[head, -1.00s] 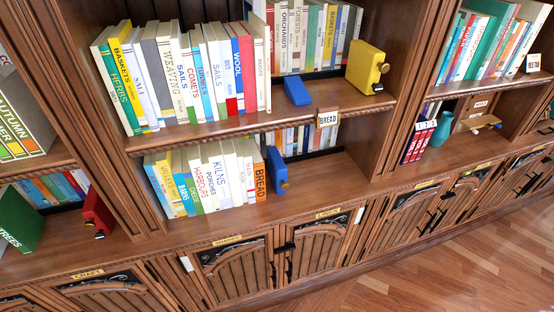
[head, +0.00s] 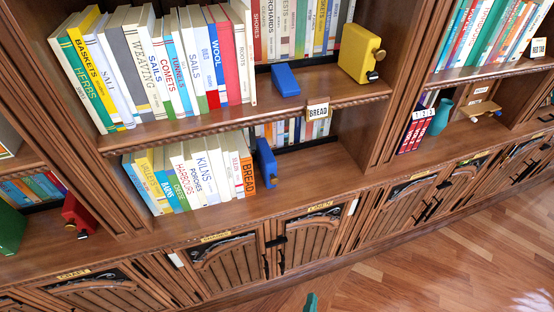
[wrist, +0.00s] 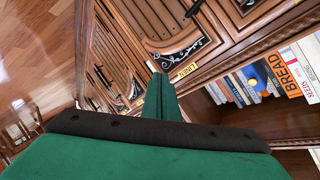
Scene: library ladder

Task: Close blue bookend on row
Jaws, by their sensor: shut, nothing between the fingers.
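A blue bookend (head: 265,163) stands upright on the lower shelf, just right of the orange BREAD book (head: 248,176) that ends the row of books (head: 195,175). I cannot tell whether bookend and book touch. My gripper's green tip (head: 311,303) shows at the bottom edge of the head view, low in front of the cabinets. In the wrist view my gripper (wrist: 162,96) is shut and empty, with the BREAD book (wrist: 290,66) off to the right and a blue bookend (wrist: 256,74) beside it.
A BREAD label (head: 318,112) hangs on the upper shelf's edge. A yellow bookend (head: 360,54) stands on the upper shelf and a red one (head: 78,215) at the lower left. Lower cabinet doors (head: 235,265) face the open wooden floor (head: 420,265).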

